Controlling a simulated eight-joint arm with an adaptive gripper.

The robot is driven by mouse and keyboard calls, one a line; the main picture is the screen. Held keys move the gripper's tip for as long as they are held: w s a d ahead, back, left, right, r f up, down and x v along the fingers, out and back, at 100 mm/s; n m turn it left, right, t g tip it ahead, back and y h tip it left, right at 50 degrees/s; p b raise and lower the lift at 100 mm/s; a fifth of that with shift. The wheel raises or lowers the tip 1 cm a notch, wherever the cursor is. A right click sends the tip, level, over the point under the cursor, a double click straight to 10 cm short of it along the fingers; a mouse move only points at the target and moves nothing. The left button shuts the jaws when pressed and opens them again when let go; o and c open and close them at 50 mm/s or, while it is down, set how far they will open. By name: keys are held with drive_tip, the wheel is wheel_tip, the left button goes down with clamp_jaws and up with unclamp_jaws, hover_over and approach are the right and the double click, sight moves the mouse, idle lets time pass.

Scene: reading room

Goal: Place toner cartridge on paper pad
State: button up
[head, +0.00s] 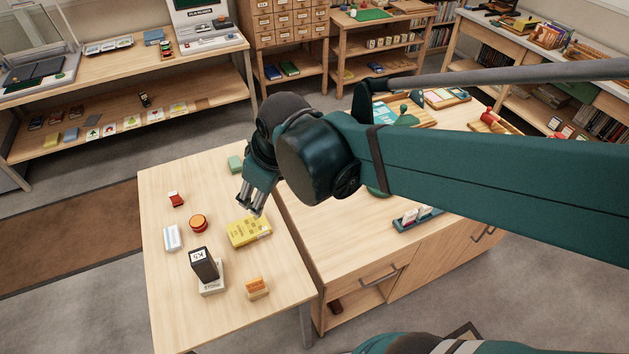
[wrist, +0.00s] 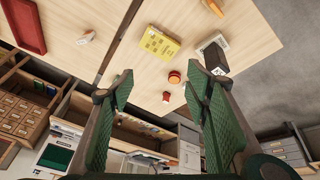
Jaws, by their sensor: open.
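A black upright box with a white label on top (head: 204,264) looks like the toner cartridge. It stands on a white slab with dark lettering (head: 213,290), which looks like the paper pad, near the front of the left table. In the wrist view the black box (wrist: 216,62) and white slab (wrist: 207,42) show beyond the right finger. My gripper (head: 252,206) is open and empty above the table, behind and to the right of them, near a yellow printed pad or packet (head: 249,231). Its spread fingers also show in the wrist view (wrist: 160,84).
Around the pair are a red-orange round item (head: 198,222), a small red item (head: 176,200), a pale blue-white box (head: 172,238), an orange-topped block (head: 257,288) and a green block (head: 235,164). A wooden cabinet (head: 345,255) adjoins on the right. The table's front left is clear.

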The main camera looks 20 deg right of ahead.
drive_tip(key=s+d+r+m+t, duration=0.1)
drive_tip(key=s+d+r+m, duration=0.1)
drive_tip(key=d, duration=0.3)
drive_tip(key=s+d+r+m+t+h, duration=0.1)
drive_tip(key=s+d+r+m, duration=0.1)
drive_tip(key=s+d+m, duration=0.2)
drive_tip(key=shift+s+d+m+t, duration=0.4)
drive_tip(key=shift+d+m, duration=0.2)
drive_tip(key=shift+d, duration=0.4)
